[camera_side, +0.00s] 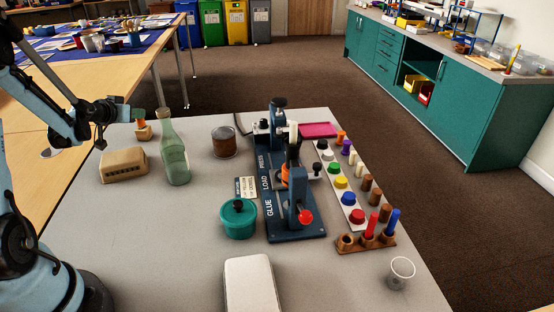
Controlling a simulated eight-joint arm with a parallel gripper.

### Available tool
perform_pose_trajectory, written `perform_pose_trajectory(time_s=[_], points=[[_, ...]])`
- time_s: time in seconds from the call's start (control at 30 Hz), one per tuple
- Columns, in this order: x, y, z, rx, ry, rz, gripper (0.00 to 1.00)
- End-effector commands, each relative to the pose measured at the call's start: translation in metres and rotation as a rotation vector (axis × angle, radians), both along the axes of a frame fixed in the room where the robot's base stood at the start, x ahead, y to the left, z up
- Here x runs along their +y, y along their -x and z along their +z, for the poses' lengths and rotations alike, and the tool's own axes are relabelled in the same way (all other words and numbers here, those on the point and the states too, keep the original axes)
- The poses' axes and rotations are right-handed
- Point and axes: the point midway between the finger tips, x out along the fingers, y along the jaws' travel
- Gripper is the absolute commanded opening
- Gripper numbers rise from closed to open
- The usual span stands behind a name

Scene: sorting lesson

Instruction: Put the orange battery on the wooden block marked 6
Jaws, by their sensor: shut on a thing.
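My gripper (139,113) is at the back left of the grey table, with green fingertips pointing down. It is shut on a small orange thing (141,124), which looks like the orange battery. Directly below it is a small wooden block (144,133). The orange thing looks to be at the block's top, but I cannot tell whether it rests on it or hangs just above. Any number on the block is too small to read.
A green glass bottle (174,158) stands close to the right of my gripper, and a tan slotted box (123,166) in front. A brown jar (224,143), teal pot (239,219), blue press (296,219), peg strip (331,175) and white block (251,284) stand farther right.

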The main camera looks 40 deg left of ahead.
Motion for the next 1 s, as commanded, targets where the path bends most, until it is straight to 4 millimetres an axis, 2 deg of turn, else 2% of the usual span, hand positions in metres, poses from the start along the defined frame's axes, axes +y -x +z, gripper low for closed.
perform_pose_trajectory(time_s=[0.4,0.43,0.57,1.0], points=[[-0.0002,-0.0001,-0.0055,0.000,0.000,0.000,0.00],[-0.0002,-0.0001,-0.0051,0.000,0.000,0.000,0.31],[-0.0002,-0.0001,-0.0049,0.000,0.000,0.000,0.51],[-0.0020,0.0048,0.0007,0.000,0.000,0.001,0.52]])
